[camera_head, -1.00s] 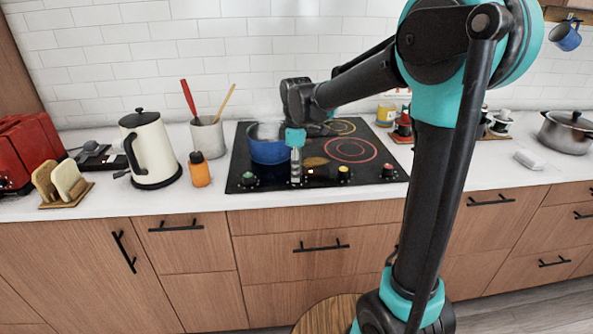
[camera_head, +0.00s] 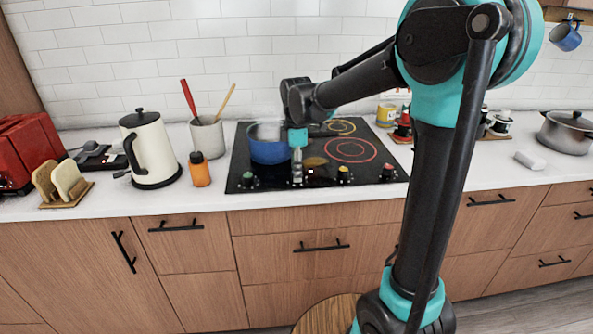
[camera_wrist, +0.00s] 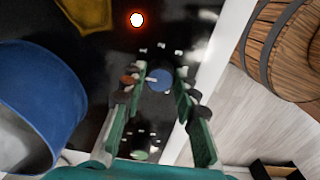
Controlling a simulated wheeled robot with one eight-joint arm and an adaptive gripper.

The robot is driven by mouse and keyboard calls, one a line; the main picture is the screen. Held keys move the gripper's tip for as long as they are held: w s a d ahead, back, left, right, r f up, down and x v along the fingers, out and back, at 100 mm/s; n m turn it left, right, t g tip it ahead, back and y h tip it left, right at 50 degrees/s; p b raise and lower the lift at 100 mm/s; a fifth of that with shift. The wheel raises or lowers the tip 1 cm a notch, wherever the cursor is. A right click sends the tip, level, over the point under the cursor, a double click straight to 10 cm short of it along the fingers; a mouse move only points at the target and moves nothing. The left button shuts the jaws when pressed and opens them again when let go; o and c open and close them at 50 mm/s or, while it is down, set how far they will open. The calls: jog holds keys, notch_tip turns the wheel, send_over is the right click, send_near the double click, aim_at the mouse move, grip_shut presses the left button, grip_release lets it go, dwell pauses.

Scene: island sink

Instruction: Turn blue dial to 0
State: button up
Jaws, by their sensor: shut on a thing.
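The blue dial (camera_wrist: 160,79) sits on the front strip of the black cooktop, seen between my fingers in the wrist view. A pale pointer mark on it points left in that view, and small white numerals lie around it. I cannot read a 0. My gripper (camera_wrist: 160,88) is shut on the blue dial, with a finger on each side. In the head view my gripper (camera_head: 297,179) points down at the cooktop's front edge and hides the dial.
A blue pot (camera_head: 268,148) stands on the cooktop (camera_head: 325,181) close behind my gripper. A green-topped dial (camera_head: 248,180) is to the left; a yellow dial (camera_head: 343,174) and a red dial (camera_head: 388,170) are to the right. An orange bottle (camera_head: 200,171) stands left of the cooktop.

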jog(key=o, duration=1.2)
jog(key=shift+c, duration=0.2)
jog(key=shift+r, duration=0.1)
notch_tip(320, 180, up, 12)
